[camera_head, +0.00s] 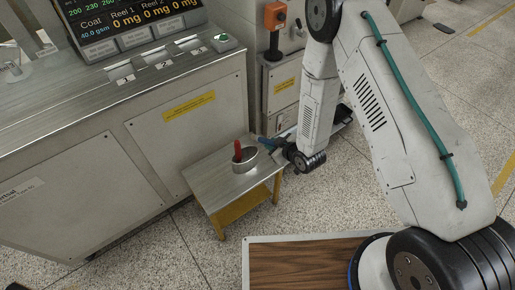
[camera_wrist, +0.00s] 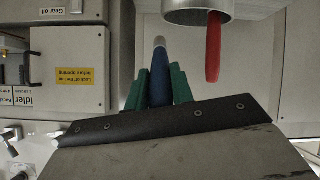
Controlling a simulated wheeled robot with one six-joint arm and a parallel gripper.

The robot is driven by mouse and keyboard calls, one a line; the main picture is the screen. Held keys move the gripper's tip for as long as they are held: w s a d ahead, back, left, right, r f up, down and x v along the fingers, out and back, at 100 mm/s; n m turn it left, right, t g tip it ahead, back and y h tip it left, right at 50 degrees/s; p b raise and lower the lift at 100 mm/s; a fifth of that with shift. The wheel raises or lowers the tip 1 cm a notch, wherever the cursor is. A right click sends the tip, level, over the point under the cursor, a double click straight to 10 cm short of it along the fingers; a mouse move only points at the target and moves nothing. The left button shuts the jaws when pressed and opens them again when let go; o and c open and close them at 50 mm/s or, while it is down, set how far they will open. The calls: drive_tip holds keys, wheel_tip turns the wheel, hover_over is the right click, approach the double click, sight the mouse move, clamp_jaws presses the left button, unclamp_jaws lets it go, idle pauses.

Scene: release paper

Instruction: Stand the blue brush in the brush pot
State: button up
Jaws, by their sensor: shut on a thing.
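The brush pot (camera_head: 245,163) is a round metal cup on a small low table. A red brush (camera_head: 238,150) stands in it, and both pot and red brush (camera_wrist: 213,48) show at the top of the wrist view. My gripper (camera_head: 272,146) is just right of the pot. In the wrist view its green fingers (camera_wrist: 159,85) are shut on the blue brush (camera_wrist: 159,82), whose pale end points up the picture. The blue brush (camera_head: 265,140) shows only as a small bit in the head view. It appears outside the pot; whether they touch is unclear.
The small table (camera_head: 215,187) has a bare metal top left of the pot and yellowish legs. A large machine cabinet (camera_head: 180,140) with a display stands close behind it. A control post with an orange box (camera_head: 275,16) stands behind my arm.

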drive_tip(key=w+a+f, duration=0.1)
drive_tip(key=a+f, duration=0.3)
drive_tip(key=a, duration=0.1)
drive_tip(key=shift+w+a, duration=0.3)
drive_tip(key=shift+w, duration=0.05)
drive_tip(key=shift+f, duration=0.15)
drive_tip(key=shift+f, duration=0.5)
drive_tip(key=o, duration=1)
drive_tip(key=shift+r, duration=0.1)
drive_tip(key=v, duration=1.2)
drive_tip(key=shift+d+r, duration=0.1)
drive_tip(key=shift+r, duration=0.35)
